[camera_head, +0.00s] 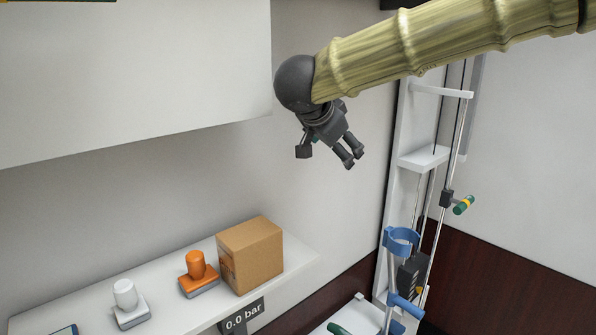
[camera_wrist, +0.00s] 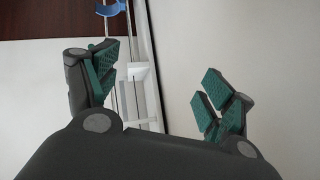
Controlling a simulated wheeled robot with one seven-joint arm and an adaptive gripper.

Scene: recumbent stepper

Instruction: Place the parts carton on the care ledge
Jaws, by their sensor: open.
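The parts carton, a brown cardboard box (camera_head: 252,256), stands upright on a white ledge (camera_head: 300,262) near its right end. I take this ledge to be the care ledge. My gripper (camera_head: 350,157) hangs above and to the right of the carton, well apart from it, with its fingers pointing down and to the right. In the wrist view my gripper (camera_wrist: 160,85) has its green-padded fingers spread wide with nothing between them. The carton is not in the wrist view.
An orange-topped device (camera_head: 197,272) and a white one (camera_head: 129,302) stand left of the carton. A "0.0 bar" sign (camera_head: 242,315) is at the ledge's front. A white cabinet (camera_head: 130,70) overhangs the ledge. A blue crutch (camera_head: 400,270) and white frame (camera_head: 425,160) stand right.

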